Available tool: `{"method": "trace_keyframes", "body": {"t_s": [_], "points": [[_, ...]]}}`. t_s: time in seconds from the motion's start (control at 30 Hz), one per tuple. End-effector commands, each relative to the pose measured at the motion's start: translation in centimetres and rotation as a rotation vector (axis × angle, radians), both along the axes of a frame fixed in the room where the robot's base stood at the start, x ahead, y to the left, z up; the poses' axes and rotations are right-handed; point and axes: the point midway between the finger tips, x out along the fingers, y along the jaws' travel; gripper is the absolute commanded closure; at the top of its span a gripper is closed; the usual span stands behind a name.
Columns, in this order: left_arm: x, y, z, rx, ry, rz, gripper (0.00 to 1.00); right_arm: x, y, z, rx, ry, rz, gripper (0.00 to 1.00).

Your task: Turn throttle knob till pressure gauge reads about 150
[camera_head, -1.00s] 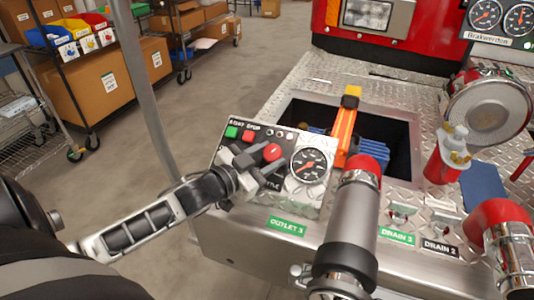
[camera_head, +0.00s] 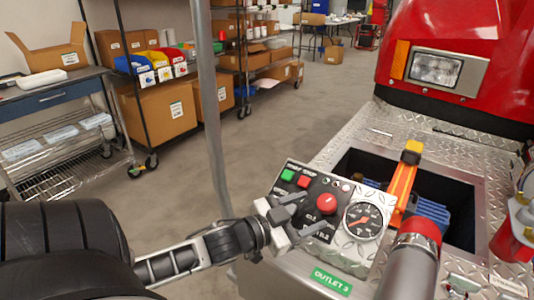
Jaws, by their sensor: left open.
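The red throttle knob (camera_head: 326,204) sits on the black control panel, in full view. The round pressure gauge (camera_head: 362,219) is just right of it, with a white-rimmed dark face. Its needle and numbers are too small to read surely. My left gripper (camera_head: 306,212) is at the panel's left edge, its fingers spread and pointing right toward the knob. It is open and empty, with a small gap to the knob. It covers part of the panel's lower left. My right gripper is not in view.
Green (camera_head: 288,175) and red (camera_head: 303,182) buttons are at the panel's top. An orange-handled tool (camera_head: 402,185) stands behind the gauge. A red-topped metal pipe (camera_head: 415,240) rises at the front right. A grey vertical pole (camera_head: 211,110) stands to the left, behind my arm.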

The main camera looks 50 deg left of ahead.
Motion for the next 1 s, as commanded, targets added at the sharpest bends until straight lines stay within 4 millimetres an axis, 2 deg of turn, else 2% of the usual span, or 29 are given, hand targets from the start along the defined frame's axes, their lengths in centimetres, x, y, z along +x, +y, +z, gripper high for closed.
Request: {"method": "trace_keyframes", "body": {"t_s": [0.03,0.3,0.5,0.7,1.0], "points": [[-1.2,0.2,-0.1,0.000,0.005,0.001,0.40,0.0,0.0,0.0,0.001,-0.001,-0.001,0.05],[-6.7,1.4,0.3,0.001,0.006,0.001,0.40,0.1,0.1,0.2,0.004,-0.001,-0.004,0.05],[-9.7,2.1,0.5,0.001,0.003,0.001,0.40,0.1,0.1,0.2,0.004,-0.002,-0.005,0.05],[-11.1,2.3,0.7,0.001,-0.001,0.000,0.40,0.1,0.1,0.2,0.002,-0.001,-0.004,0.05],[-11.2,2.4,0.8,0.002,-0.002,-0.002,0.40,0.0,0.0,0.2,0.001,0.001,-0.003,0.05]]}}
